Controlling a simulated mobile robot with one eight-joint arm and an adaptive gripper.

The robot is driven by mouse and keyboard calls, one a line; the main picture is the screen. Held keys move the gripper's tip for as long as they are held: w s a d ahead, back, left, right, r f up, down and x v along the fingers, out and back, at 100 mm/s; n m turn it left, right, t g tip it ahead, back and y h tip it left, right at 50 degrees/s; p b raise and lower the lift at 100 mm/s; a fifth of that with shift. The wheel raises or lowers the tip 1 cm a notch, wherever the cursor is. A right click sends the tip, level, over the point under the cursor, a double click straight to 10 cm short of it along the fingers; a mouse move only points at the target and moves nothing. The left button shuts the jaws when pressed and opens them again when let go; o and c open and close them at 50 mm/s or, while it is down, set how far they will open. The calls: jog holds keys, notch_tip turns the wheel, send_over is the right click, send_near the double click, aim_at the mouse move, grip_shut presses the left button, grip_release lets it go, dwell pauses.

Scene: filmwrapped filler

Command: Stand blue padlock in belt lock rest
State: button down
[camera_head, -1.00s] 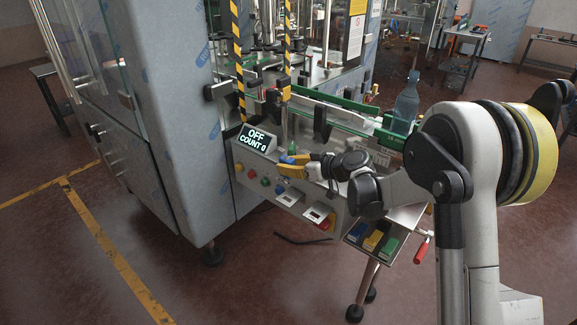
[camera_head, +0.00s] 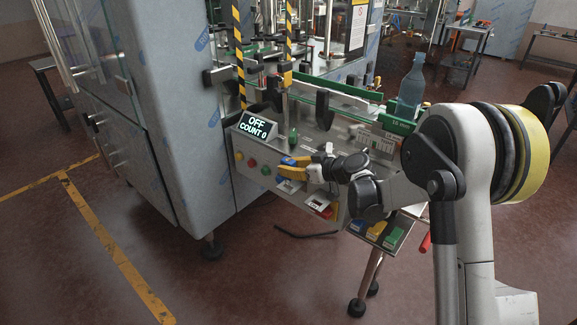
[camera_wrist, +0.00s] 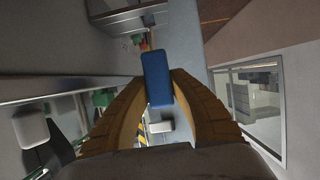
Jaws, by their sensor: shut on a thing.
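The blue padlock (camera_head: 289,161) is between the yellow fingers of my gripper (camera_head: 290,168), in front of the sloped control panel. In the wrist view the padlock's blue body (camera_wrist: 157,76) stands out past the fingertips of my gripper (camera_wrist: 160,92). My gripper is shut on it. Its shackle is not clearly visible. A small pale holder with a dark opening (camera_head: 317,202) is on the panel's lower part, right of and below my gripper. I cannot tell whether this is the belt lock rest.
The panel (camera_head: 240,145) has coloured buttons and a display (camera_head: 256,126) reading OFF, COUNT 0. A blue bottle (camera_head: 411,88) stands at the conveyor's right. A shelf with blue, yellow and green blocks (camera_head: 376,230) is below right. Striped posts (camera_head: 239,70) rise behind.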

jog(key=shift+f+b, duration=1.25)
jog(key=shift+f, duration=0.55)
jog(key=shift+f+b, duration=0.3)
jog(key=c, duration=1.2)
grip_release()
jog(key=v, duration=1.2)
jog(key=s+d+r+m+g+h, duration=0.1)
jog(key=s+d+r+m+h, duration=0.15)
jog(key=s, duration=0.45)
jog(key=s+d+r+m+h, duration=0.1)
jog(key=s+r+m+h, duration=0.15)
jog(key=s, duration=0.55)
jog(key=s+d+m+h, duration=0.1)
jog(key=s+d+h, duration=0.1)
jog(key=s, duration=0.3)
jog(key=s+d+m+h, duration=0.2)
jog(key=s+d, duration=0.2)
jog(key=s, duration=0.2)
jog(key=s+d+m+h, duration=0.1)
jog(key=s+d+m, duration=0.1)
jog(key=s, duration=0.4)
jog(key=shift+d+f+h, duration=0.35)
jog(key=shift+d+h, duration=0.05)
jog(key=shift+d, duration=0.2)
